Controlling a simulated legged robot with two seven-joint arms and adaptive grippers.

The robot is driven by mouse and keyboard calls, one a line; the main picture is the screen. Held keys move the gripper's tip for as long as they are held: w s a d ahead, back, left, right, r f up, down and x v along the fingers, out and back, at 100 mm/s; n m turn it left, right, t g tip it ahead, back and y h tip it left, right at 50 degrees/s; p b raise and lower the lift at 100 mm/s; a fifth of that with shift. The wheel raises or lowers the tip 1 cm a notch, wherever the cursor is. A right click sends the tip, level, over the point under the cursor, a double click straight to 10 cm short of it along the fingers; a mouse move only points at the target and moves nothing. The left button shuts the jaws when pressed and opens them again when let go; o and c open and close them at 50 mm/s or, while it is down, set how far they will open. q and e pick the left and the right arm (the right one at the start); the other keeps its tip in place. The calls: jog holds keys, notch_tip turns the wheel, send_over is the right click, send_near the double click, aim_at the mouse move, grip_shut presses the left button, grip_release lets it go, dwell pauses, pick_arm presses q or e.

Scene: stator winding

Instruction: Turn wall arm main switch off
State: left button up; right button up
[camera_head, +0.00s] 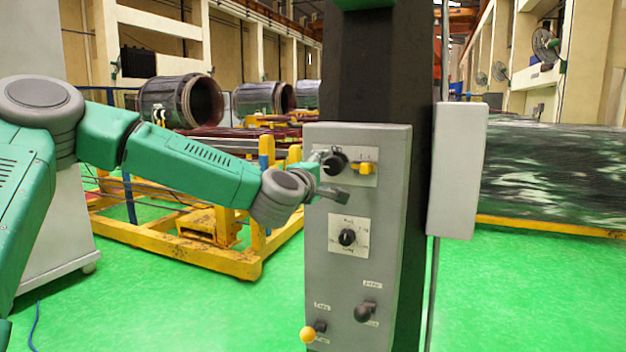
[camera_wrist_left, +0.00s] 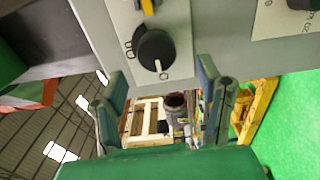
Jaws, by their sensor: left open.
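A grey control box (camera_head: 358,260) stands on a dark column. The labels are too small to read, so I cannot tell for certain which is the main switch. My left gripper (camera_head: 328,176) is open and empty at the top plate, partly overlapping the black knob. In the left wrist view the black knob (camera_wrist_left: 155,52) lies beyond the open fingers (camera_wrist_left: 163,98), not between them; the yellow knob (camera_wrist_left: 148,6) is cut by the frame edge. My right gripper is out of view.
A pale box (camera_head: 457,170) hangs at the right. A yellow frame (camera_head: 180,249) stands behind my left arm. Green floor is open at right.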

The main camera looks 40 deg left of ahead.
pick_arm(q)
jog(key=s, duration=0.6)
jog(key=shift+s+d+f, duration=0.2)
jog(key=shift+s+d, duration=0.1)
jog(key=shift+d, duration=0.15)
jog(key=shift+d, duration=0.1)
